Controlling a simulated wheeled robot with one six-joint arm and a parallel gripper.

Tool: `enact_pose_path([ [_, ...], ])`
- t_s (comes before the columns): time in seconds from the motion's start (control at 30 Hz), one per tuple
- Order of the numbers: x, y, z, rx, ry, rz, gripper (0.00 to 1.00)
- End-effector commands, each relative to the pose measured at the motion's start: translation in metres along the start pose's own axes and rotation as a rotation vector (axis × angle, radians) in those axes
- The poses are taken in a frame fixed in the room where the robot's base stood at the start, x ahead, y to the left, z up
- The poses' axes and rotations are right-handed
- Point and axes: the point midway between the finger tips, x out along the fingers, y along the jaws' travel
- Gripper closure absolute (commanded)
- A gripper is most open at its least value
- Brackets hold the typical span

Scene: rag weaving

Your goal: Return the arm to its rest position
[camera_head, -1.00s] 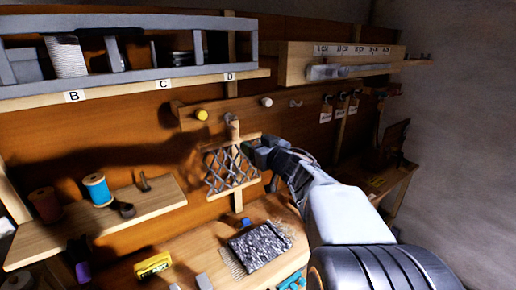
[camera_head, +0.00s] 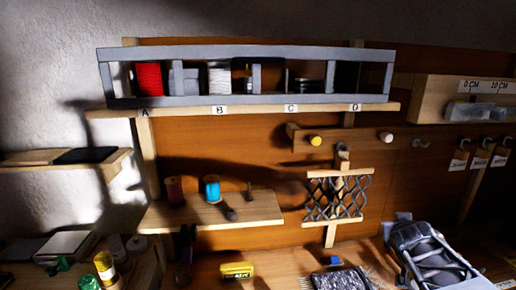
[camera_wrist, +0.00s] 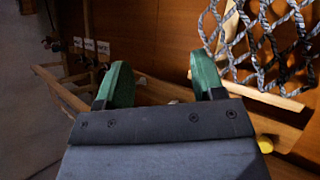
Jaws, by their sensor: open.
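My gripper (camera_wrist: 160,82) shows in the wrist view with its two green fingers spread apart and nothing between them. In the head view my arm and gripper (camera_head: 402,226) are at the lower right; the fingertips are hard to make out there. The rope lattice (camera_head: 337,197) hangs between two wooden bars on the back board, left of my arm. It also shows at the upper right of the wrist view (camera_wrist: 272,40), beyond and to the right of the fingers, apart from them.
A grey-railed shelf (camera_head: 250,100) labelled A to D holds spools. A lower wooden shelf (camera_head: 250,208) carries a brown spool (camera_head: 174,191) and a blue spool (camera_head: 212,189). A yellow box (camera_head: 237,270) and a dark woven rag (camera_head: 340,280) lie on the bench.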

Motion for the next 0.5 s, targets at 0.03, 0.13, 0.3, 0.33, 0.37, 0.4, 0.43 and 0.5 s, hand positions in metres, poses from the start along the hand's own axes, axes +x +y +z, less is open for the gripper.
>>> enact_pose_path([
  [0.03,-0.012,-0.011,0.022,-0.001,-0.106,-0.003,0.38],
  [0.13,-0.042,-0.04,0.068,-0.011,-0.326,-0.061,0.38],
  [0.3,-0.104,-0.097,0.124,-0.047,-0.584,-0.264,0.38],
  [0.33,-0.113,-0.105,0.13,-0.054,-0.61,-0.299,0.38],
  [0.37,-0.123,-0.113,0.135,-0.057,-0.626,-0.331,0.38],
  [0.4,-0.134,-0.123,0.139,-0.059,-0.638,-0.37,0.38],
  [0.43,-0.141,-0.13,0.14,-0.061,-0.632,-0.396,0.38],
  [0.5,-0.15,-0.139,0.138,-0.079,-0.601,-0.432,0.38],
])
